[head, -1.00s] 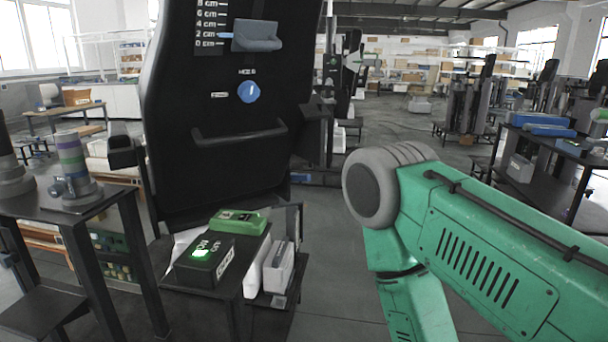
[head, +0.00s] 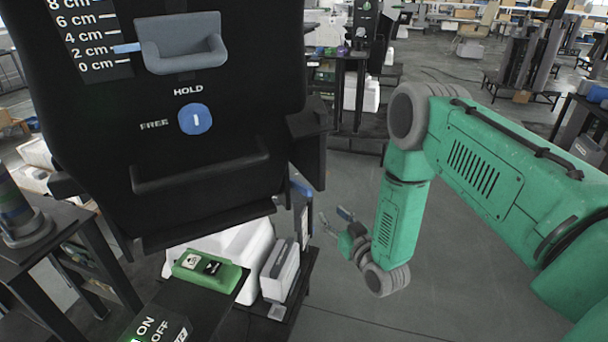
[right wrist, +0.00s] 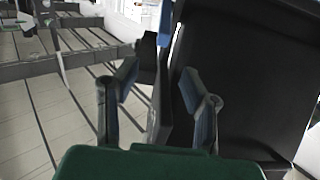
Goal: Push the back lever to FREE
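A round blue knob (head: 195,119) with a white mark sits on the face of the black column (head: 95,130). HOLD is printed above it and FREE to its left; the white mark stands about upright, toward HOLD. No other lever marked FREE shows. My right gripper (head: 336,221) is low and to the right of the column, well apart from the knob, with its fingers spread and nothing between them. In the right wrist view its two blue-grey fingers (right wrist: 160,85) are apart, with dark panels beyond them. My left gripper is not in view.
Above the knob are a grey-blue bracket (head: 181,44) and a centimetre scale (head: 97,38). A black handle bar (head: 200,168) runs below it. A green two-button box (head: 207,270) and an ON/OFF box (head: 155,327) stand on a low table. Open floor lies right of the column.

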